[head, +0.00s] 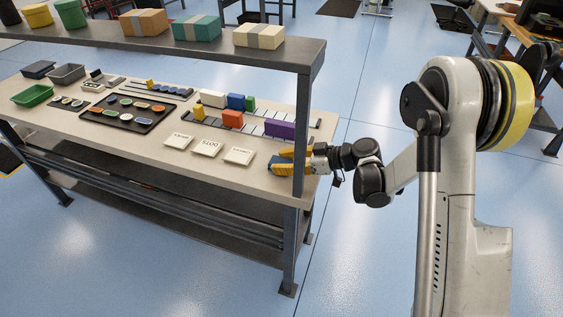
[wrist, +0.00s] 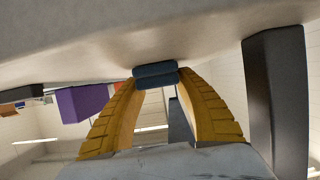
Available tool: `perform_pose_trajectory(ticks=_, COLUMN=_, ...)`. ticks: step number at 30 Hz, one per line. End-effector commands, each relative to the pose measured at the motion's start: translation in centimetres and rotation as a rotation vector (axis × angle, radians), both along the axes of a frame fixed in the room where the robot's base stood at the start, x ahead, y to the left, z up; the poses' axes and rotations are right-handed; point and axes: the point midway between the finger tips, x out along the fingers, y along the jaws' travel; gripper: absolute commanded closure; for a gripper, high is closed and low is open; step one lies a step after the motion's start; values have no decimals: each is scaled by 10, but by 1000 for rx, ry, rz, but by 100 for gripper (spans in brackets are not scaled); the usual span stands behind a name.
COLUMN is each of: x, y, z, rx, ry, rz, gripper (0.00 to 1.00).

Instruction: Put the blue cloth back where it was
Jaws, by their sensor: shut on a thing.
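The blue cloth (wrist: 156,70) is a small, dark blue folded pad. In the wrist view it sits between the tips of the yellow fingers of my gripper (wrist: 157,80), which is shut on it. The cloth is at or very near the pale worktop (wrist: 60,40); I cannot tell whether it touches. In the head view my gripper (head: 281,163) is low over the right end of the worktop (head: 225,180), beside the shelf post. The cloth is mostly hidden there by the fingers.
The dark shelf post (head: 299,140) stands right by my gripper; a dark post (wrist: 275,100) is also close at right in the wrist view. White label cards (head: 239,156) and a purple block (head: 280,128) lie nearby. A shelf (head: 200,46) with boxes runs above.

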Motion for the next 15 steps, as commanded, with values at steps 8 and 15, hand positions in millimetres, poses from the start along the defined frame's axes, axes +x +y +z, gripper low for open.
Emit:
perform_pose_trajectory(ticks=8, x=0, y=0, z=-1, rx=0, ry=0, rz=0, gripper=39)
perform_pose_trajectory(ticks=15, x=0, y=-2, z=5, rx=0, ry=1, rz=-1, gripper=39)
